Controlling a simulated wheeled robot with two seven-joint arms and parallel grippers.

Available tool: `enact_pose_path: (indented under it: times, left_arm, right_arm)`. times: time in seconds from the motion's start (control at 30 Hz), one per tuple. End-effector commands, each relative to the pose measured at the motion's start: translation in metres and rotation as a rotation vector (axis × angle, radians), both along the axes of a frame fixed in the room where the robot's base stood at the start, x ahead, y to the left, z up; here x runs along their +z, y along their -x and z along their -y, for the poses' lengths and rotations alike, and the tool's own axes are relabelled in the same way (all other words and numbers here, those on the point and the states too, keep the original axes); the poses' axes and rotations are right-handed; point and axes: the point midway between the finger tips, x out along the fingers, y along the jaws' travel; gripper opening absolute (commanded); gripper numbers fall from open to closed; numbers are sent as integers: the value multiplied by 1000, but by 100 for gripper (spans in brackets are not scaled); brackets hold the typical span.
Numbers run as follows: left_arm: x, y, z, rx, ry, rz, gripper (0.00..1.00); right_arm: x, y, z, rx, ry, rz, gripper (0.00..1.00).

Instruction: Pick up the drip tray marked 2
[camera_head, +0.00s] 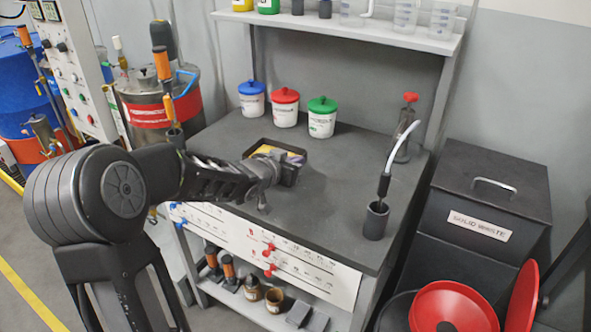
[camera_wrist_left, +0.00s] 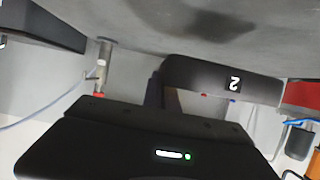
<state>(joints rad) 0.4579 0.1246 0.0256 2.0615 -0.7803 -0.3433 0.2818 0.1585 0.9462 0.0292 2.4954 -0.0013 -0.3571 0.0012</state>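A small black open tray (camera_head: 292,172) stands on the dark worktop in the head view, with yellow and purplish things inside it. In the left wrist view, which is turned over, a dark tray wall (camera_wrist_left: 205,78) carries a white figure 2. It appears to be the same tray; its label is not readable in the head view. My left gripper (camera_head: 264,184) is at the tray's near left side and covers part of it. Whether its fingers touch or grip the wall is not clear. My right gripper is not in view.
White tubs with blue (camera_head: 251,98), red (camera_head: 285,107) and green (camera_head: 322,117) lids stand behind the tray. A shelf (camera_head: 345,27) runs above. The worktop between tray and cup is clear.

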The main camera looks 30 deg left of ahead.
Motion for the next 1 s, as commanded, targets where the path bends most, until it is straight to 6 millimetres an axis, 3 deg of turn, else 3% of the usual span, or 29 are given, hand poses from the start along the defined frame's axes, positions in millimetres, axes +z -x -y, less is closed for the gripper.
enact_pose_path:
  times: [0.3, 1.0]
  left_arm:
    - [23, 0, 0, 0, 0, 2, 0]
    - [26, 0, 0, 0, 0, 2, 0]
  right_arm:
    - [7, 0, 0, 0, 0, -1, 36]
    - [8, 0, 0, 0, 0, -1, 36]
